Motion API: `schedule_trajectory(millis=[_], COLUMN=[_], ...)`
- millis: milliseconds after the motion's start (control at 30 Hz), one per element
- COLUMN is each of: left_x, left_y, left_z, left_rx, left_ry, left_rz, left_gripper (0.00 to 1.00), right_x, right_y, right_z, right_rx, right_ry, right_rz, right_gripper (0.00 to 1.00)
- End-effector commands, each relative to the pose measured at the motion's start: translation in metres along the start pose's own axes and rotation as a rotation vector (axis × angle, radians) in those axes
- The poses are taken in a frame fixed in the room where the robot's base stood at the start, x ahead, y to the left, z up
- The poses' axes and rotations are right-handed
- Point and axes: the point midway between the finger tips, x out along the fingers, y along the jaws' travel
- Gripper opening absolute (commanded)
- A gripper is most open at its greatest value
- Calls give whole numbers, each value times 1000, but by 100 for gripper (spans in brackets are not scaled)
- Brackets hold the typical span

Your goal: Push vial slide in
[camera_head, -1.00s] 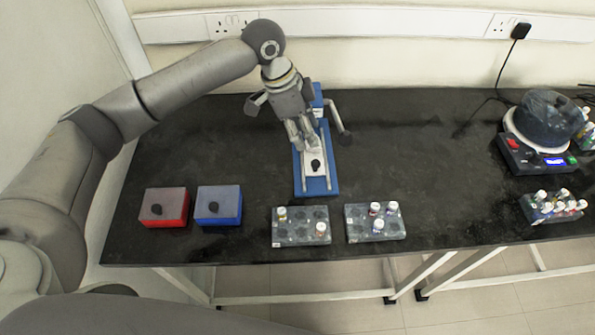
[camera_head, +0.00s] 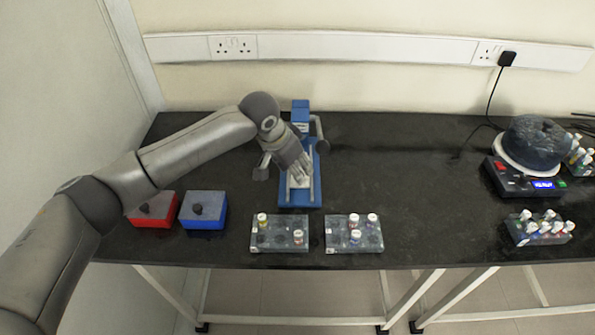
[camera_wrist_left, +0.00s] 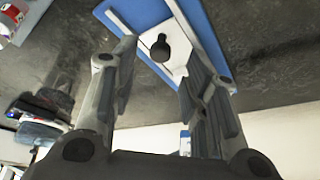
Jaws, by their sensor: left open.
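The blue device (camera_head: 301,199) with white rails stands on the black bench, left of centre. Its white slide (camera_wrist_left: 167,62) carries a black knob (camera_wrist_left: 160,46), seen in the left wrist view. My left gripper (camera_head: 298,178) is over the device's front half in the head view. In the left wrist view the fingers of my left gripper (camera_wrist_left: 160,75) are spread apart, with the slide and knob between and beyond them. I cannot tell whether a finger touches the slide. In the head view the hand hides the knob and most of the slide. My right gripper is not in view.
A red box (camera_head: 152,210) and a blue box (camera_head: 203,209) stand left of the device. Two vial racks, a left one (camera_head: 279,245) and a right one (camera_head: 354,246), sit at the front edge. A stirrer-like machine (camera_head: 527,180) stands at right. The bench between is clear.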

Motion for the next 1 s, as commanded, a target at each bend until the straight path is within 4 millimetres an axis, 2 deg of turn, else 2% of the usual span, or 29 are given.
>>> schedule_trajectory(millis=[100, 233, 600, 900, 933, 1000], left_x=[18, 30, 35, 35, 35, 35], left_y=[0, 0, 0, 0, 0, 0], left_z=[0, 0, 0, 0, 0, 0], left_rx=[-1, 1, 1, 1, 1, 1], left_ry=[-2, -1, 0, 0, 0, 0], left_rz=[0, 1, 0, 0, 0, 0], left_gripper=[42, 42, 42, 3, 0, 0], right_x=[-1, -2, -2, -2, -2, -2], right_y=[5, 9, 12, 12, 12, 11], right_z=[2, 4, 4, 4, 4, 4], right_rx=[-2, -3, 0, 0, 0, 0], right_ry=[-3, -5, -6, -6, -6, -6], right_rz=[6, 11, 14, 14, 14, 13], right_gripper=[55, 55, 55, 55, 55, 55])
